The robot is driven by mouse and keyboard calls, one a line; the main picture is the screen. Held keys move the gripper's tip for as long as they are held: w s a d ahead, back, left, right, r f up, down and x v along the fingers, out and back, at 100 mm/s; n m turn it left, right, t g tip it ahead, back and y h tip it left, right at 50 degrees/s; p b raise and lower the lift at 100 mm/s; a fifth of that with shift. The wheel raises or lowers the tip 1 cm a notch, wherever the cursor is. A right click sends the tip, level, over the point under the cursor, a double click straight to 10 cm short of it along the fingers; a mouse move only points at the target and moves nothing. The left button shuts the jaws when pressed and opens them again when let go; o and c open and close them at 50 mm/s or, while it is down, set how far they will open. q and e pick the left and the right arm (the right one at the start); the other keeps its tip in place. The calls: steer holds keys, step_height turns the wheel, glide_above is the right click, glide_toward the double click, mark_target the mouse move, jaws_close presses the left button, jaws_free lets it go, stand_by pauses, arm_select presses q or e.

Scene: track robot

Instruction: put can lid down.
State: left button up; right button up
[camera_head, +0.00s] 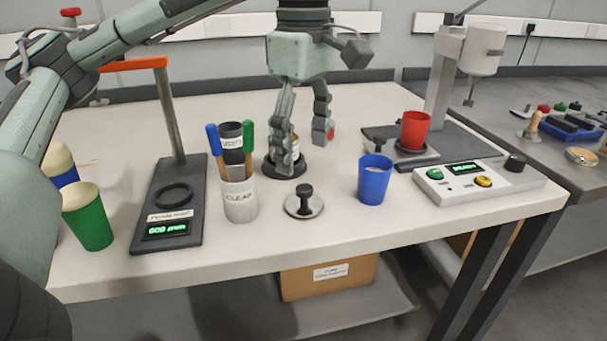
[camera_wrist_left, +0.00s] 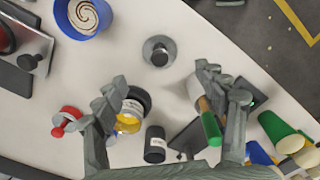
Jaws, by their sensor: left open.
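The can lid (camera_head: 304,206), a round silver disc with a black knob, lies flat on the white table near the front edge; it also shows at the top middle of the left wrist view (camera_wrist_left: 158,50). My left gripper (camera_head: 304,155) is open and points down behind the lid, with nothing seen between its fingers. In the left wrist view, the lid shows beyond the open fingertips, apart from them. A small can with yellow at its side (camera_wrist_left: 128,121) stands by one finger, partly hidden by it. My right gripper is not in view.
A blue cup (camera_head: 374,182) stands right of the lid. A white cup marked CLEAN (camera_head: 240,203) with blue and green handled tools stands left. A red cup (camera_head: 414,130) sits on a stand at the right. A green cup (camera_head: 88,220) is far left.

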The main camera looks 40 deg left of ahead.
mark_target(304, 187)
arm_select(q)
steer(key=shift+r, duration=2)
